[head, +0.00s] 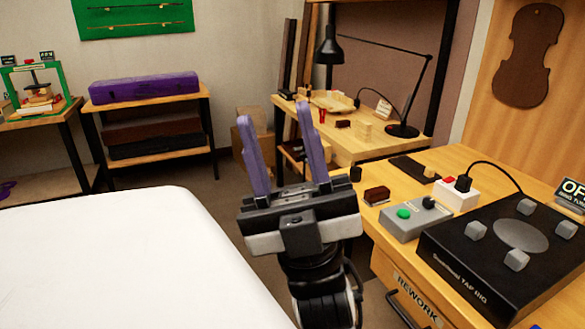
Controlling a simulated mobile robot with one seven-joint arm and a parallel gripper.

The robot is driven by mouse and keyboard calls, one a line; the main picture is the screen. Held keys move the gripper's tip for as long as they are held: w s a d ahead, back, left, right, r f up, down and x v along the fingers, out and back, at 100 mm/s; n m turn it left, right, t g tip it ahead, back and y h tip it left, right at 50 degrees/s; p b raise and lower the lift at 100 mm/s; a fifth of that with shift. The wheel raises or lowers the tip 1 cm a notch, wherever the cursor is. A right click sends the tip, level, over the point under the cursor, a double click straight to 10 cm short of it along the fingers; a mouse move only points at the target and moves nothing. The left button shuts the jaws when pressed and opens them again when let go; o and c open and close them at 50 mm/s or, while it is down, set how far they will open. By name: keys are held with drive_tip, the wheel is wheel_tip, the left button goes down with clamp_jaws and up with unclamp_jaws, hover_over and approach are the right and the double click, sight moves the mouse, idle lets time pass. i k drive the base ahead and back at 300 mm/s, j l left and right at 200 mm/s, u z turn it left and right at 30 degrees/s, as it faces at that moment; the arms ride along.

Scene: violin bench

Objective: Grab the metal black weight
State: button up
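A small black cylinder (355,173), which looks like the metal black weight, stands near the left edge of the wooden bench (440,158). It is small in the head view, and I cannot confirm its material. My gripper (272,118) has two purple fingers spread wide apart, with nothing between them. It is raised left of the bench's edge, and in the picture its fingers are left of the black cylinder. The two are apart.
A dark red block (377,195), a grey box with a green button (412,216), a white socket box (456,195) and a black tap rig (500,250) crowd the bench. A black mat (412,168) lies behind. A lamp (329,50) stands on the farther desk.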

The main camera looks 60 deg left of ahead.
sight(356, 173)
drive_tip(key=u, duration=1.35)
drive_tip(key=i+l+u, duration=0.1)
drive_tip(key=l, duration=0.25)
drive_tip(key=i+l+u, duration=0.1)
drive_tip(key=l, duration=0.3)
drive_tip(key=l+u, duration=0.1)
drive_tip(key=l, duration=0.25)
drive_tip(key=i+j+z, duration=0.1)
drive_tip(key=i+j, duration=0.15)
drive_tip(key=i+j+z, duration=0.2)
drive_tip(key=i+j, duration=0.2)
drive_tip(key=j, duration=0.2)
drive_tip(key=i+j+z, duration=0.15)
drive_tip(key=j, duration=0.2)
drive_tip(key=i+j+z, duration=0.1)
drive_tip(key=j, duration=0.25)
drive_tip(key=i+j+z, duration=0.1)
drive_tip(key=i+j, duration=0.2)
drive_tip(key=i+j+z, duration=0.1)
drive_tip(key=j, duration=0.3)
drive_tip(key=i+j+z, duration=0.1)
drive_tip(key=j, duration=0.3)
drive_tip(key=i, duration=0.05)
